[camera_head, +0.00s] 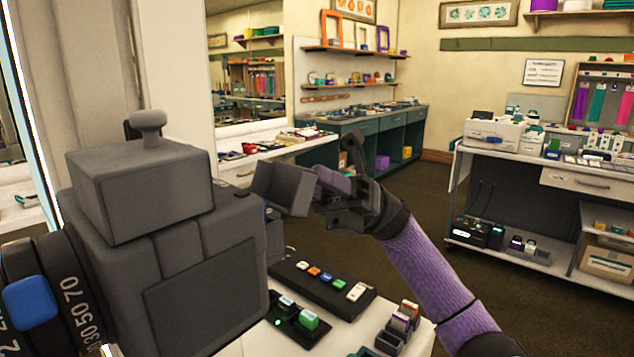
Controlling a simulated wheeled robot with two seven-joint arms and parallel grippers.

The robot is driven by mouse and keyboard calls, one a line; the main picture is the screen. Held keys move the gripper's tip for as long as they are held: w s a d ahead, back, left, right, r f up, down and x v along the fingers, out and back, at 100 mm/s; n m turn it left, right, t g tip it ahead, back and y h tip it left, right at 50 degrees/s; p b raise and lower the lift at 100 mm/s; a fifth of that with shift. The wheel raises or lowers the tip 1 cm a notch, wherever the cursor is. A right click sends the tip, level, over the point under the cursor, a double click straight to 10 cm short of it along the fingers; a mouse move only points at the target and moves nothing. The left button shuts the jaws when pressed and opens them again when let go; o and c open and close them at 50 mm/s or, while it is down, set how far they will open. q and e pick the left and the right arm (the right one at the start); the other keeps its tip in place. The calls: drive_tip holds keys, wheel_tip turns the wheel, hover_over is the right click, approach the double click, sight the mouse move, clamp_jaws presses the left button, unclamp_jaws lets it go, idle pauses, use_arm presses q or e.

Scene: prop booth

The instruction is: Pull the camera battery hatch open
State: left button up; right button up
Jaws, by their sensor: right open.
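A large grey prop camera (150,240) stands close at the left, with a knob on top and a numbered lens ring at its left. A grey hatch (283,188) sticks out from the upper part of its right side, swung away from the body. My right gripper (328,197) is open just right of the hatch's outer edge. I cannot tell whether a finger touches the hatch. The inside of the battery bay is hidden from this side. My left gripper is out of view.
Below the hatch, a white tabletop (395,350) holds a black strip with coloured buttons (322,284), a black holder with small blocks (296,318) and a rack of small blocks (400,325). Open floor lies beyond. A white cart (590,182) stands at the right.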

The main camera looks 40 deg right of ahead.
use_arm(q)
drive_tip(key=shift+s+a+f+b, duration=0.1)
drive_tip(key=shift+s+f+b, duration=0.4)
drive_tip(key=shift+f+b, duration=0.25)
use_arm(e)
drive_tip(key=v, duration=1)
